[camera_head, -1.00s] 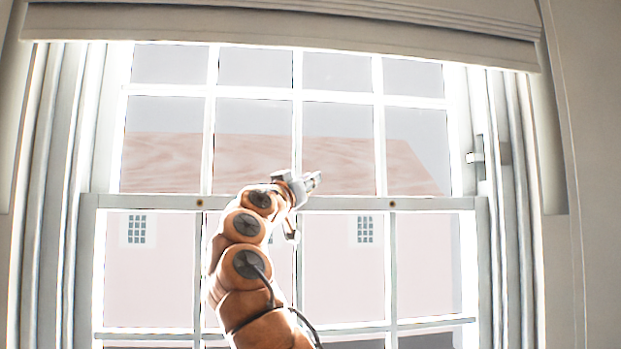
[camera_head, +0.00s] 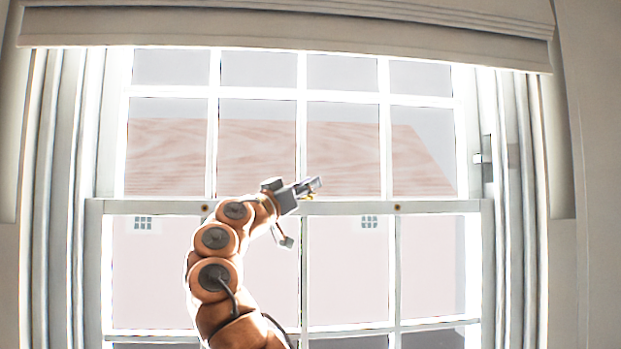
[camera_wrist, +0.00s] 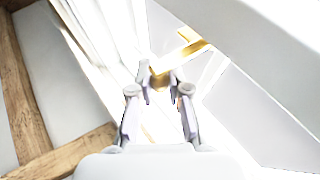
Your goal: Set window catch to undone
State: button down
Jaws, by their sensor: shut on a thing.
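The window catch (camera_wrist: 193,47) is a brass-coloured piece in the wrist view, bright in the glare, and its near end lies between my fingertips. In the head view a small brass bit of the catch (camera_head: 308,196) shows just under my fingertips, at the meeting rail of the window. My gripper (camera_head: 317,184) is at that rail, near the middle of the window. In the wrist view my gripper (camera_wrist: 160,88) is shut on the catch. The fingers and glare hide part of the catch, so its exact angle is hard to read.
The sash window (camera_head: 440,207) has white bars and a lower sash. A pale blind (camera_head: 285,38) hangs across the top. A small metal fitting (camera_head: 481,158) is on the right side of the frame. Brown wooden beams (camera_wrist: 25,95) show at left in the wrist view.

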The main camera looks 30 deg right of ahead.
jog(key=shift+w+a+m+g+h+p, duration=0.1)
jog(key=shift+a+m+g+h+p, duration=0.25)
jog(key=shift+g+p, duration=0.35)
jog(key=c, duration=1.1)
grip_release()
jog(key=shift+d, duration=0.15)
jog(key=v, duration=1.2)
jog(key=shift+r, duration=0.1)
